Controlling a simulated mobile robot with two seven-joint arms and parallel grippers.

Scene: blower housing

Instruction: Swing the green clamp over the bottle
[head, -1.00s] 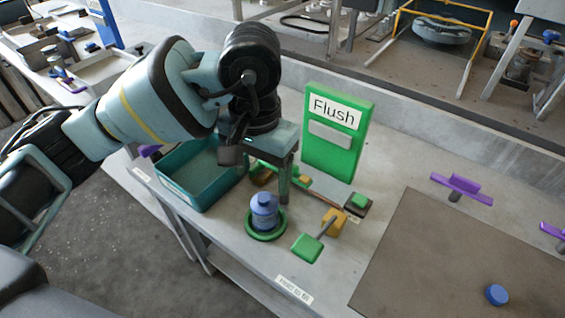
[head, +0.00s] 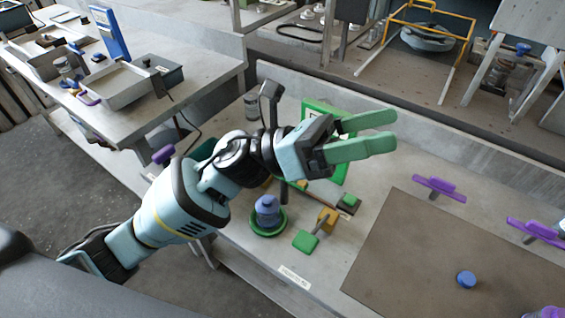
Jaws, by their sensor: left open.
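The blue bottle (head: 267,210) stands upright in a green ring-shaped holder (head: 268,229) on the grey bench. The green clamp (head: 306,241) has a flat green pad on a thin arm, joined to a yellow-orange block (head: 327,219). Its pad lies to the right of the bottle, apart from it. My left gripper (head: 396,131) is above the bench, beyond and to the right of the bottle and clamp. Its two green fingers are apart, pointing right, with nothing between them. My right gripper is not in view.
A teal bin (head: 205,149) is mostly hidden behind my left arm. A small green block on a dark base (head: 348,203) sits behind the clamp. A brown mat (head: 420,250) with a blue cap (head: 466,280) lies to the right. Purple handles (head: 439,188) stand beyond the mat.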

